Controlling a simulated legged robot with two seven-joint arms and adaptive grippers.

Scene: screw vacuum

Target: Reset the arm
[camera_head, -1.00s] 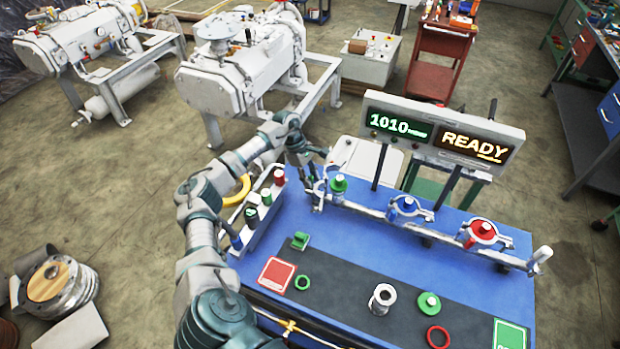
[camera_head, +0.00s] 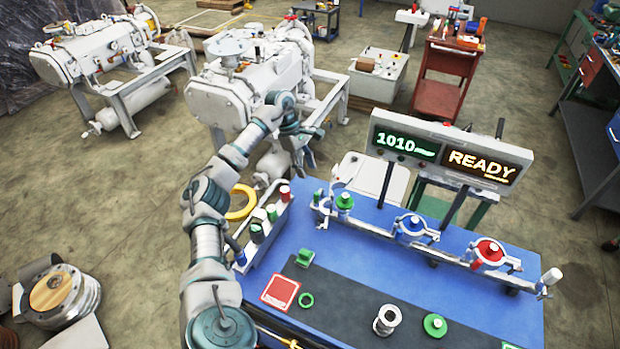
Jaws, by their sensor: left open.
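My left arm comes up from the bottom left of the head view. Its gripper (camera_head: 307,160) is open and empty, raised past the far left corner of the blue workbench (camera_head: 300,232). It is apart from the bench and the pipe rail. The right arm and gripper are not in view.
A pipe rail with green (camera_head: 344,201), blue (camera_head: 413,223) and red (camera_head: 489,250) valves spans the bench's back. A display (camera_head: 450,155) reads 1010 and READY. A metal cylinder (camera_head: 387,320) stands on the dark mat. White vacuum machines stand behind on the floor.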

